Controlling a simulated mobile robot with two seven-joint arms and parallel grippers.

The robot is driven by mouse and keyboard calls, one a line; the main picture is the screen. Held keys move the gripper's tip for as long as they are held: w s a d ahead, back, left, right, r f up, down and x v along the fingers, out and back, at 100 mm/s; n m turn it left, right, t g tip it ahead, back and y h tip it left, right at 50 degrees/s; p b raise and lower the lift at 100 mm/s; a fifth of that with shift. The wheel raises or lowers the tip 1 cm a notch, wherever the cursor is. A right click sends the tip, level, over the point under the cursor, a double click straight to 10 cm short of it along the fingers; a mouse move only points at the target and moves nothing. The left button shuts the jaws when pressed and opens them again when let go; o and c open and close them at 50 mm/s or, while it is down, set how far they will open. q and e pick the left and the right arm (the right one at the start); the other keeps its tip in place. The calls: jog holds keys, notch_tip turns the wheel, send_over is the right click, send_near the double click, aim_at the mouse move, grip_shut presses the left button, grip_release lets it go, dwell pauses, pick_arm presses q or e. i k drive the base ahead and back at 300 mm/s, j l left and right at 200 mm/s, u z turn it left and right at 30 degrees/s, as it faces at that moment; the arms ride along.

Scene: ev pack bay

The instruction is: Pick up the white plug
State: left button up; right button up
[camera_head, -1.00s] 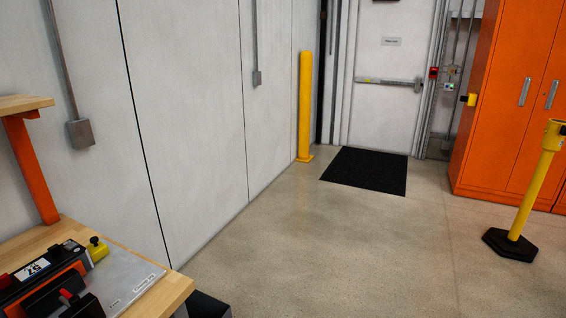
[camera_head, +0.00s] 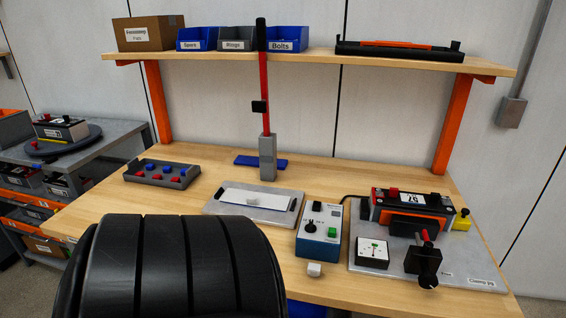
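A small white block-like piece (camera_head: 314,269), which looks like the white plug, is on the wooden workbench (camera_head: 110,213) near its front edge. It is just in front of a blue box with a black knob and a green button (camera_head: 320,232). Neither of my grippers is in view.
A battery (camera_head: 411,201), a gauge (camera_head: 372,251) and a black lever (camera_head: 424,262) sit on a plate at right. A red-handled post (camera_head: 267,158) stands at the back. A divided tray (camera_head: 161,174) is at left. A dark ribbed shape (camera_head: 180,265) hides the bench's front left.

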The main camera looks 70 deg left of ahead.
aim_at(314, 270)
jog(key=u, duration=2)
